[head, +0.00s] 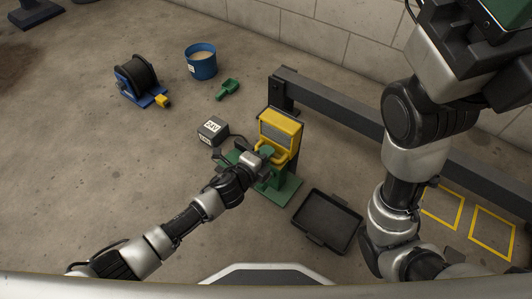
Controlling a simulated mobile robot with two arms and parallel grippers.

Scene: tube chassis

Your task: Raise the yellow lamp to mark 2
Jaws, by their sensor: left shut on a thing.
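The yellow lamp (284,124), with a grey face panel, stands upright over a green stand (289,188) with a flat base on the floor. My left gripper (263,156) reaches in from the left and is shut at the lamp's lower front, where yellow and green parts meet. The gripper hides the exact part it holds and much of the stand's post. I cannot make out any numbered marks. My right arm rises at the right side; its fingertips are out of the picture.
A dark beam (337,100) runs close behind the lamp. A black tray (326,221) lies to the right of the stand, and a labelled grey block (213,130) to the left. A green scoop (227,90), blue bucket (201,63) and cable reel (139,77) stand farther back.

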